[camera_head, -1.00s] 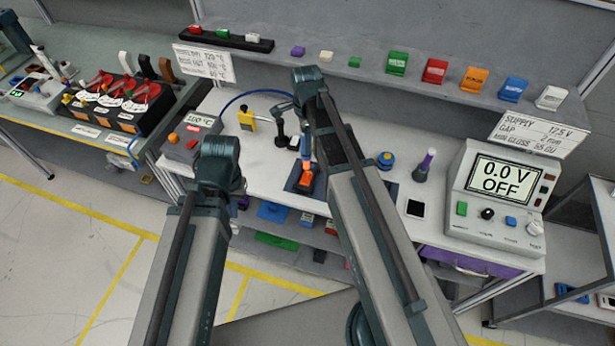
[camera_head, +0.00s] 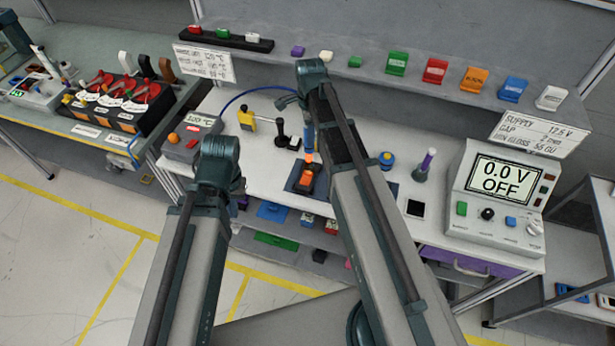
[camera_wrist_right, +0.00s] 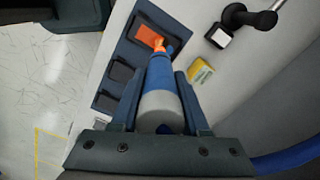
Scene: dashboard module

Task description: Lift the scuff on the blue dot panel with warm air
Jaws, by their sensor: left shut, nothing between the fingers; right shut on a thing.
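My right gripper (camera_wrist_right: 160,118) is shut on a blue and grey air tool (camera_wrist_right: 160,88) with an orange nozzle. The nozzle points down at an orange-topped panel (camera_wrist_right: 146,36) on a dark blue mat (camera_wrist_right: 127,52). In the head view the tool (camera_head: 309,138) stands over the same panel (camera_head: 307,178), which looks part orange, part dark. I cannot tell whether nozzle and panel touch. No scuff or blue dot can be made out. My left arm is folded at the left; its gripper is hidden.
A control box (camera_head: 190,140) with a display stands to the left, and a blue hose (camera_head: 250,94) arcs behind. A yellow item (camera_head: 247,120), black stand (camera_head: 281,135) and blue-yellow knob (camera_head: 386,159) are nearby. A power supply (camera_head: 497,190) reads 0.0 V OFF.

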